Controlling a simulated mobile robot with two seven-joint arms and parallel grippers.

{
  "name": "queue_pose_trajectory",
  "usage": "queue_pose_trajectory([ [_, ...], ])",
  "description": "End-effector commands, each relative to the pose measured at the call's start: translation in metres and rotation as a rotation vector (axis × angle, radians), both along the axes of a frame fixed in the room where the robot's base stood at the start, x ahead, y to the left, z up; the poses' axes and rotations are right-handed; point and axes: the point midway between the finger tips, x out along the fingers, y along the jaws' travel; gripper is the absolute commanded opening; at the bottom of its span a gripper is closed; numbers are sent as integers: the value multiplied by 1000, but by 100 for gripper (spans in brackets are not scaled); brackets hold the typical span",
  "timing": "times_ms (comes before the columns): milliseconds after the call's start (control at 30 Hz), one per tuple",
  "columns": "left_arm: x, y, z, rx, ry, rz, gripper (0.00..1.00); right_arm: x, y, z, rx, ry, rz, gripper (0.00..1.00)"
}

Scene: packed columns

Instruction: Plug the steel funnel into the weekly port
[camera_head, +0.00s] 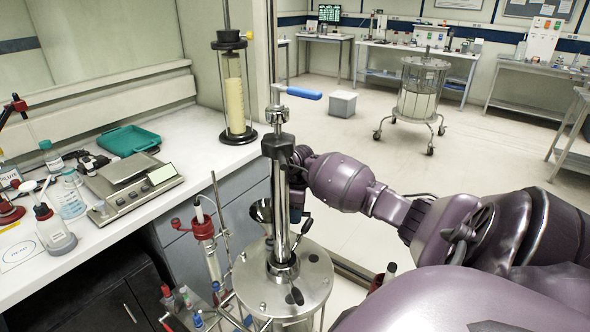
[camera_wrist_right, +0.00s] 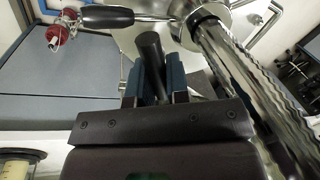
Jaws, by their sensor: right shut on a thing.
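A dark grey metallic funnel (camera_head: 262,211) shows just left of the upright steel column, above the round steel lid plate (camera_head: 250,290). My right gripper (camera_head: 297,205) is behind and right of the column, largely hidden by it. In the right wrist view my right gripper (camera_wrist_right: 153,88) is shut on a dark cylindrical piece (camera_wrist_right: 151,52); I cannot tell if this is part of the funnel. The lid plate (camera_wrist_right: 140,38) lies beyond the fingers. No port labels can be read, so I cannot tell which is the weekly port. My left gripper is out of view.
The shiny steel column (camera_head: 281,165) rises close beside my right gripper. A red-capped glass tube (camera_head: 204,228) stands left of the plate. The white bench (camera_head: 195,150) carries a balance (camera_head: 130,185), a green tray (camera_head: 128,139) and a glass column (camera_head: 235,100). Open floor lies behind.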

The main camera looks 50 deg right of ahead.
Motion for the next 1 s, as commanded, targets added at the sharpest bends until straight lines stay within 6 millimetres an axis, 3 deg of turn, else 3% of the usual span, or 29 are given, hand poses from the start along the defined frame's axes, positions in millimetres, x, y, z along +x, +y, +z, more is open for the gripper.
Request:
queue_pose_trajectory([
  [1000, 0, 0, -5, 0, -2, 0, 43, 0, 0, -21, 0, 0, 0, 0],
])
